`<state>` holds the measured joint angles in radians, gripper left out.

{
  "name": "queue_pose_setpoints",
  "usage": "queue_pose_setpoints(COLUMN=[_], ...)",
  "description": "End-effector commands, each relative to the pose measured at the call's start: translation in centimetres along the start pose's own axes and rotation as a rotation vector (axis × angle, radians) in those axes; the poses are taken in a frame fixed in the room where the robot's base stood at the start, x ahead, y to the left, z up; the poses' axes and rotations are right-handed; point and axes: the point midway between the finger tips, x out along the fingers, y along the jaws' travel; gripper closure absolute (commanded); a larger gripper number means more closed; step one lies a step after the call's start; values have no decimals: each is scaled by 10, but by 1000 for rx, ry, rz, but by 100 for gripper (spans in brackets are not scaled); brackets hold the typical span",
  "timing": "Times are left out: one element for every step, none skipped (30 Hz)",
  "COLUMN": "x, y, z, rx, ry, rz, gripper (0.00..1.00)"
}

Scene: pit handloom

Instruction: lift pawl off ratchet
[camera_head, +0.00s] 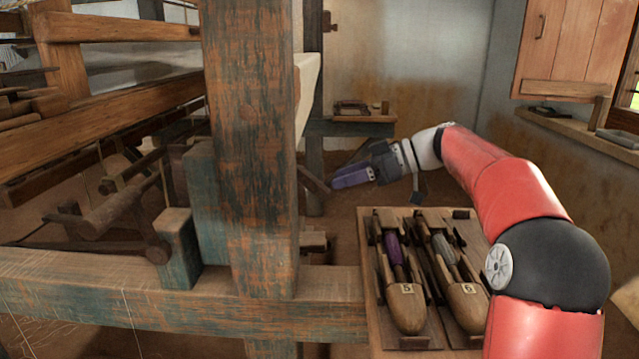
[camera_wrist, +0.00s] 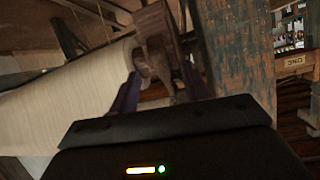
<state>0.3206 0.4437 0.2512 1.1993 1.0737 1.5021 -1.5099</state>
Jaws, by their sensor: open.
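My gripper (camera_head: 338,179) reaches left in the head view, its purple fingers just right of the big upright post. A short dark bar (camera_head: 313,180) lies close to the fingertips there; I cannot tell whether they touch. In the wrist view my gripper (camera_wrist: 157,62) is open, with one finger on each side of a worn brown wooden piece (camera_wrist: 160,50) at the end of the pale cloth roll (camera_wrist: 70,97). This piece looks like part of the pawl and ratchet, but I cannot tell the two apart. Contact with the fingers is unclear.
The worn blue-painted post (camera_head: 250,150) stands directly left of my gripper, and shows at right in the wrist view (camera_wrist: 238,55). A wooden tray (camera_head: 366,260) with two shuttles (camera_head: 407,305) lies below my arm. A small shelf (camera_head: 365,117) is behind. Floor between is open.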

Motion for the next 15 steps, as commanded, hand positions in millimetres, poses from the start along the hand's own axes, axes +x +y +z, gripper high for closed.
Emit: queue_pose_setpoints(x=[6, 11, 17, 22, 27, 34, 39, 43, 50, 54, 57, 62, 65, 67, 70], y=[-1, -1, -1, -1, -1, -1, -1, -1, -1, -1, -1, -1, -1, -1, -1], z=[0, 0, 0, 0, 0, -1, -1, -1, -1, -1, -1, -1, -1, -1, -1], rx=[-1, -2, -2, -1, -1, -1, -1, 0, 0, 0, 0, 0, -1, -1, -1], ry=[-1, -1, 0, 0, 0, 0, 1, 1, 1, 1, 1, 1, 1, 1, 1], rz=[-4, -5, -6, -5, -5, -5, -5, -5, -4, -4, -4, -3, -3, -3, -3], gripper=[53, 53, 53, 53, 53, 53, 53, 53, 53, 53, 53, 53, 53, 53, 53])
